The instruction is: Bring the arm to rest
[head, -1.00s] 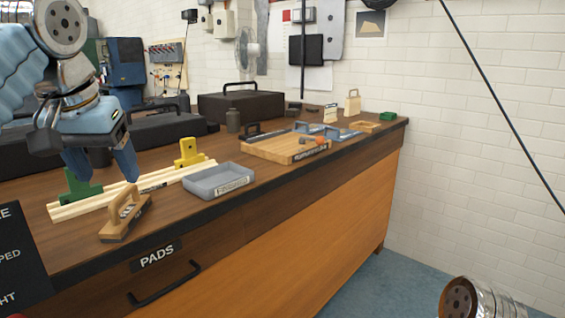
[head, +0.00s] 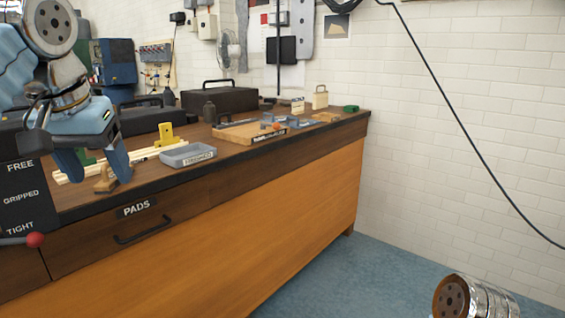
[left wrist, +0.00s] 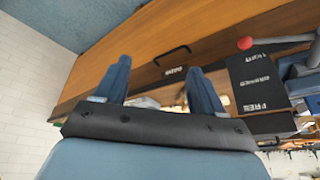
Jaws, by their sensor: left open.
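My left arm comes in at the upper left of the head view. Its gripper (head: 95,165) has blue fingers that are spread and point down, in front of the left end of the workbench (head: 250,195). Nothing is between the fingers. In the left wrist view the two blue fingers (left wrist: 160,85) stand apart with the bench front beyond them. At the lower right, a round metal part of my other arm shows, but no right gripper.
A grey tray (head: 188,155), pale wooden strips (head: 75,175), a yellow block (head: 165,136) and a wooden board (head: 238,134) lie on the bench. A red-knobbed lever (head: 35,240) stands by a black sign (head: 22,195). Blue floor (head: 350,265) to the right is clear.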

